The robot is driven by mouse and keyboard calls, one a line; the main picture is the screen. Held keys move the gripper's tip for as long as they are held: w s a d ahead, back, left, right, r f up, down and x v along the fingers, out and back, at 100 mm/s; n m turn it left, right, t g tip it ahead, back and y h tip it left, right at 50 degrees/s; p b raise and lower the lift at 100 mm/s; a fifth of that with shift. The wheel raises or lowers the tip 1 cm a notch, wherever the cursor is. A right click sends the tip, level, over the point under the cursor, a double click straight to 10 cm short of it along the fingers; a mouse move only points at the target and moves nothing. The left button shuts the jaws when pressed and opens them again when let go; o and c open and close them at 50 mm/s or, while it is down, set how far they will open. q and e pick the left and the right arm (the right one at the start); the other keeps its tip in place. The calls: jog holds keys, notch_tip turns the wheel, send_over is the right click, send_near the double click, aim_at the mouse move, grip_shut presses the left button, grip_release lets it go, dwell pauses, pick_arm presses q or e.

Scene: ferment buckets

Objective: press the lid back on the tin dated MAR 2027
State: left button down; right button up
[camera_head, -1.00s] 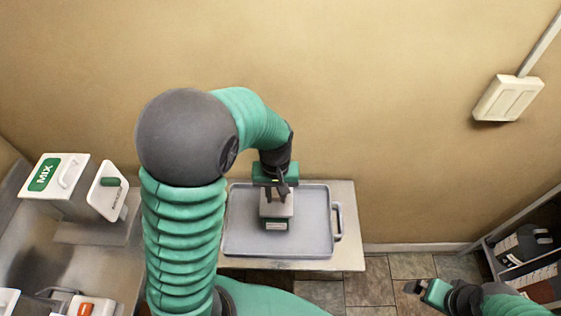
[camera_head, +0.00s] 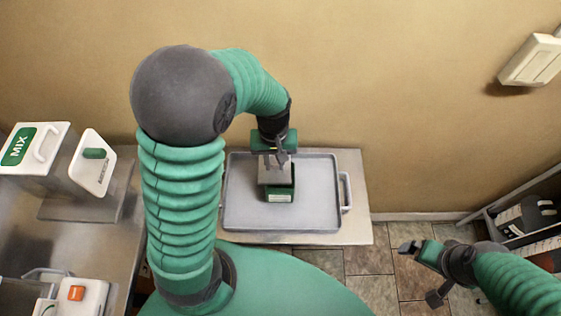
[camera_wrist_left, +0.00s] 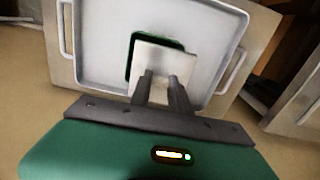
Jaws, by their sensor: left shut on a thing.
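A green tin (camera_head: 280,195) with a pale label on its front stands on a grey tray (camera_head: 315,215). The label is too small to read. My left gripper (camera_head: 275,158) points down over the tin, shut on a pale grey square lid (camera_head: 272,174). The lid covers much of the tin's top, but green shows past its right and front sides. In the left wrist view the lid (camera_wrist_left: 160,60) sits off-centre, with the tin's dark green edge (camera_wrist_left: 131,52) showing at the left and top. I cannot tell whether they touch. My right gripper (camera_head: 410,247) hangs at the lower right, its jaws unclear.
The tray lies on a small table (camera_head: 357,205) against the wall. A shelf (camera_head: 520,225) with dark bottles is at the right.

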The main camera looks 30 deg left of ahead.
aim_at(286, 174)
pick_arm(q)
jog(key=shift+s+f, duration=0.1)
jog(key=shift+s+d, duration=0.1)
jog(key=shift+d, duration=0.1)
jog(key=d, duration=0.3)
jog(key=shift+w+d+r, duration=0.15)
jog(key=shift+w+r, duration=0.05)
jog(key=shift+r, duration=0.2)
jog(key=shift+s+a+f, duration=0.1)
jog(key=shift+a+f, duration=0.05)
jog(key=shift+a, duration=0.8)
jog(key=shift+s+a+f, duration=0.1)
jog(key=shift+a+f, duration=0.05)
jog(key=shift+a, duration=0.75)
jog(key=shift+d+r, duration=0.15)
jog(key=shift+d, duration=0.4)
jog(key=shift+s+d, duration=0.1)
jog(key=shift+a, duration=0.8)
jog(key=shift+d+p, duration=0.3)
jog(key=shift+d, duration=0.75)
pick_arm(e)
jog(key=shift+s+d+r, duration=0.15)
jog(key=shift+d+r, duration=0.3)
jog(key=shift+d, duration=0.1)
